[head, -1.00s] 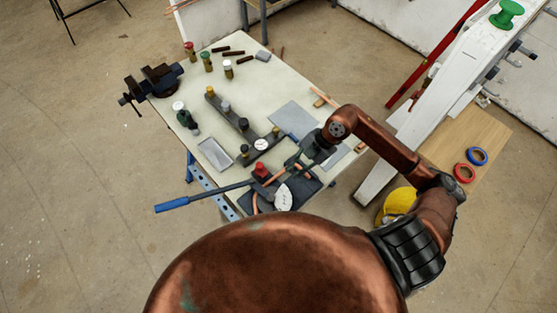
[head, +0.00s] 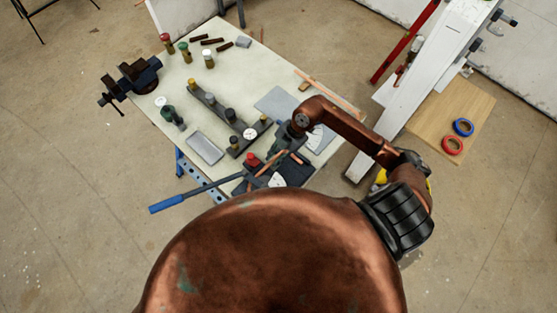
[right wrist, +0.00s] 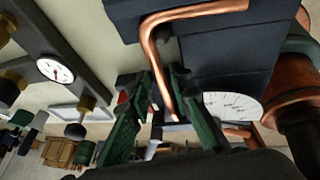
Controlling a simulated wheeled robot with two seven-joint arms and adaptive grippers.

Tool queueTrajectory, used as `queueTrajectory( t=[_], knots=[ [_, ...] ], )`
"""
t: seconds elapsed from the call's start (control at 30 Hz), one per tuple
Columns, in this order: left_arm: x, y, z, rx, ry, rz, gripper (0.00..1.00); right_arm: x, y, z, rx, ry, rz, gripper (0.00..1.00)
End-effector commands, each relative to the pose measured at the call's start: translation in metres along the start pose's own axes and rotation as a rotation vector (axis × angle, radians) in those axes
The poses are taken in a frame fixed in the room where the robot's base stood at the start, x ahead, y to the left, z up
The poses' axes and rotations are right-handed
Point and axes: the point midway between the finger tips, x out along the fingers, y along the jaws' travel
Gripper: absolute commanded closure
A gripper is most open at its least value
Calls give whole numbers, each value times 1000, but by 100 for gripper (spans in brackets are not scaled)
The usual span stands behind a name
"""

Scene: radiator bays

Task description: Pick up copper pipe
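A bent copper pipe (right wrist: 160,70) lies at the dark blue-grey block (right wrist: 220,40) in the right wrist view, one leg along it and one running down between my fingers. Part of the pipe also shows beside the bender in the head view (head: 268,163). My right gripper (right wrist: 162,85) is at the pipe, its green fingers apart on either side of that leg, with a gap visible. In the head view my right gripper (head: 281,152) is over the front of the table, partly hidden by its own arm. My left gripper is not in view.
A bender with a blue-handled lever (head: 195,196) is at the table's near edge. A grey rail with fittings and a gauge (head: 250,133) lies to its left. A thin copper length (head: 335,95) lies along the table's right edge.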

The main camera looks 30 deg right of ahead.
Motion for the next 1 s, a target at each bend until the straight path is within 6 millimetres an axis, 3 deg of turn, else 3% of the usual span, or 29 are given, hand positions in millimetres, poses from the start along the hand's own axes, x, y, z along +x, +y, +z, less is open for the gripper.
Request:
queueTrajectory(
  t=[0.17,0.47,1.0],
  knots=[
    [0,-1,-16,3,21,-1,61,0,0,0,0,0,0,81],
    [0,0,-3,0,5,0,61,0,-1,0,1,0,1,100],
    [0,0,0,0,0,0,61,-1,0,0,1,0,1,100]
  ],
)
